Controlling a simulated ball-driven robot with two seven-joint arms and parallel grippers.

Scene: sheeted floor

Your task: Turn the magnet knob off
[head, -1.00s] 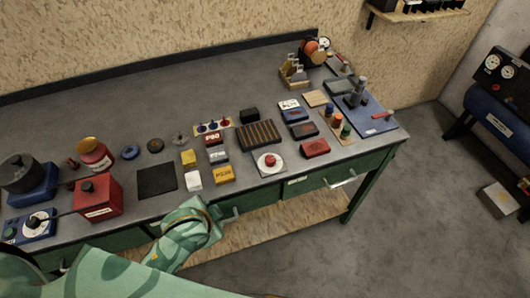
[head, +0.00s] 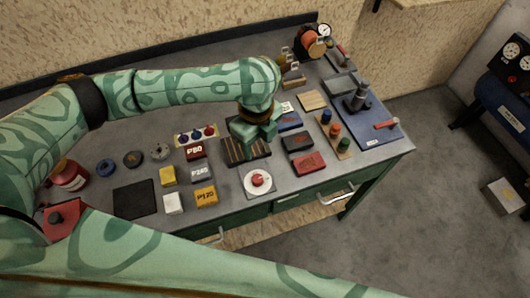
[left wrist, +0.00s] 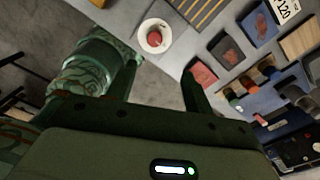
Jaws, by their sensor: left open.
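A red knob (head: 258,180) sits on a round white dial (head: 247,188) near the front edge of the bench. It also shows at the top of the left wrist view (left wrist: 154,38). A black plate with yellow stripes (head: 235,155) lies just behind it. My left gripper (head: 255,137) hangs above the striped plate, behind the knob, and covers part of that plate. In the left wrist view its two fingers (left wrist: 160,82) are spread and empty, with the dial beyond and apart from them. My right gripper is not in view.
Sandpaper blocks (head: 203,173) stand left of the dial. A red block (head: 309,163) and dark blocks (head: 297,141) lie to its right. A blue board (head: 368,120) with a red-handled tool is at the right end. A drawer handle (head: 337,196) sticks out below the front edge.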

